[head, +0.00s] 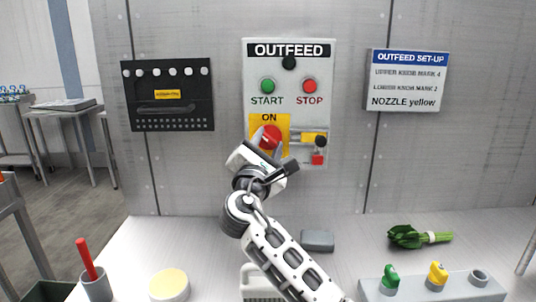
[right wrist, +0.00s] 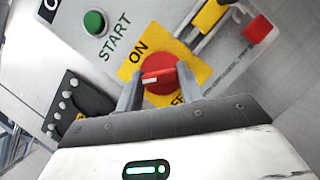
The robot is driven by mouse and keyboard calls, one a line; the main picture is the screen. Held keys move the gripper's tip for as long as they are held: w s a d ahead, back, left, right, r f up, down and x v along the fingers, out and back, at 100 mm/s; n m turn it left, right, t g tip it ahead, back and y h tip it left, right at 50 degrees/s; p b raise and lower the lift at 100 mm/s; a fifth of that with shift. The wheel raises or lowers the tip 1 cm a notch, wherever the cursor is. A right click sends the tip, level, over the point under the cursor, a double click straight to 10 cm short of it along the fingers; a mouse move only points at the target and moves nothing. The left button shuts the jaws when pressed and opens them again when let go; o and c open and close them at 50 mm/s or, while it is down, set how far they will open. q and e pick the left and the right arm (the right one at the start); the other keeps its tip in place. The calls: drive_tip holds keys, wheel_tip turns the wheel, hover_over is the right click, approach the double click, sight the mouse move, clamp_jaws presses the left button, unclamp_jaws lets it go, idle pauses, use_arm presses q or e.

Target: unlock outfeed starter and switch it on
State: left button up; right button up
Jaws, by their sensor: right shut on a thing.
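The OUTFEED starter panel (head: 252,60) is on the back wall, with a green START button (head: 267,86) and a red STOP button (head: 310,86). Below is a red rotary switch (head: 271,137) on a yellow ON/OFF plate (head: 255,121). My right gripper (right wrist: 158,92) has one finger on each side of the red switch (right wrist: 165,70) and is shut on it. The switch's white mark points left in the right wrist view. A red padlock (head: 318,160) hangs beside the switch, below a yellow piece (head: 308,138); its shackle state is unclear. My left gripper is not in view.
A black board (head: 150,110) is left of the panel and a set-up sign (head: 408,82) is right of it. On the counter are a grey block (head: 317,240), greens (head: 410,237), a holder with green and yellow nozzles (head: 410,288), and a round yellow-topped item (head: 169,284).

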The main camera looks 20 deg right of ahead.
drive_tip(key=shift+m+g+b, duration=0.3)
drive_tip(key=shift+m+g, duration=0.2)
drive_tip(key=shift+m, duration=0.7)
drive_tip(key=m+g, duration=0.1)
drive_tip(key=m, duration=0.3)
drive_tip(key=shift+r+g+h, duration=0.1)
drive_tip(key=shift+g+h, duration=0.3)
drive_tip(key=m+g, duration=0.1)
drive_tip(key=m, duration=0.2)
drive_tip(key=shift+r+m, duration=0.1)
drive_tip(key=shift+m, duration=0.3)
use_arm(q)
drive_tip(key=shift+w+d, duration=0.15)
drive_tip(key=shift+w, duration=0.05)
use_arm(e)
drive_tip(key=shift+m+g, duration=0.3)
drive_tip(key=shift+m, duration=0.1)
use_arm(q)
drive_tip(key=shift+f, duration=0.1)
use_arm(e)
drive_tip(key=shift+y, duration=0.3)
drive_tip(key=o, duration=1)
